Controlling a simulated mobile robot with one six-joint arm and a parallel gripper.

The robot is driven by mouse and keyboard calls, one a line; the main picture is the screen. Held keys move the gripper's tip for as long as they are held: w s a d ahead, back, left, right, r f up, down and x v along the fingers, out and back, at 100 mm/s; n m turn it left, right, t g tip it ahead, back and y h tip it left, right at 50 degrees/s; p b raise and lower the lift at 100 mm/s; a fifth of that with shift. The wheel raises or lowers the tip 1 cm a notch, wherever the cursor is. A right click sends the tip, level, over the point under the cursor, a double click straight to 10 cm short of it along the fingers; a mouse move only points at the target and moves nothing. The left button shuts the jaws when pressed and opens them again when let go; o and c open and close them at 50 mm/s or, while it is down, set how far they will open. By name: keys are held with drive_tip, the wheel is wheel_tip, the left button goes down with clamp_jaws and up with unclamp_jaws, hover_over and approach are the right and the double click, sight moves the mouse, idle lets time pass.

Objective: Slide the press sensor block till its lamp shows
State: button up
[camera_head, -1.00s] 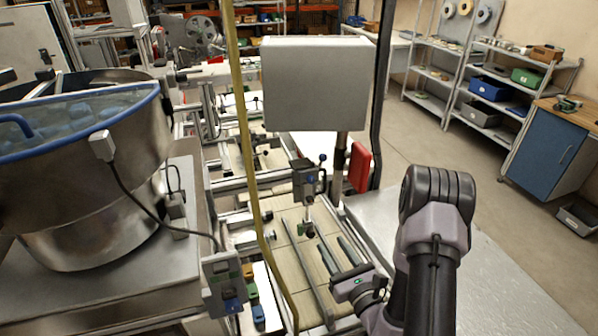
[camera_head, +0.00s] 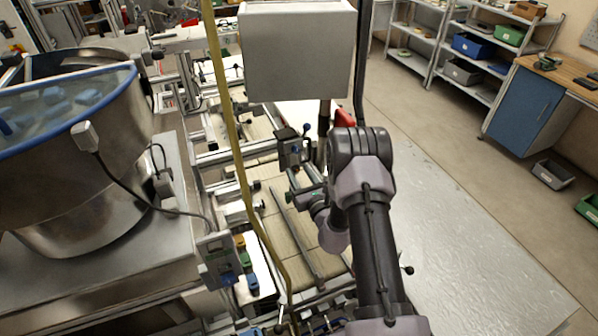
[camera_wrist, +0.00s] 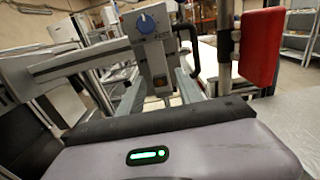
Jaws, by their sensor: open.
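The sensor block (camera_head: 291,150), a dark grey block with a blue knob, is mounted on a rail beyond the tiled conveyor in the head view. In the wrist view the block (camera_wrist: 152,42) is straight ahead, with its blue knob on top and a small amber window low on its face. I cannot tell whether that window is lit. My gripper (camera_head: 299,175) is open, just in front of and below the block. In the wrist view the fingers (camera_wrist: 160,92) point toward the block's lower part, seemingly one on either side. Contact cannot be told.
A similar box (camera_head: 218,262) with a blue knob stands at the near left. A yellow post (camera_head: 229,120) and a grey panel (camera_head: 297,52) stand close by. A red box (camera_wrist: 262,46) is right of the block. A steel bowl (camera_head: 75,160) fills the left.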

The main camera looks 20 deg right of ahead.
drive_tip(key=shift+w, duration=0.15)
clamp_jaws()
idle(1.4)
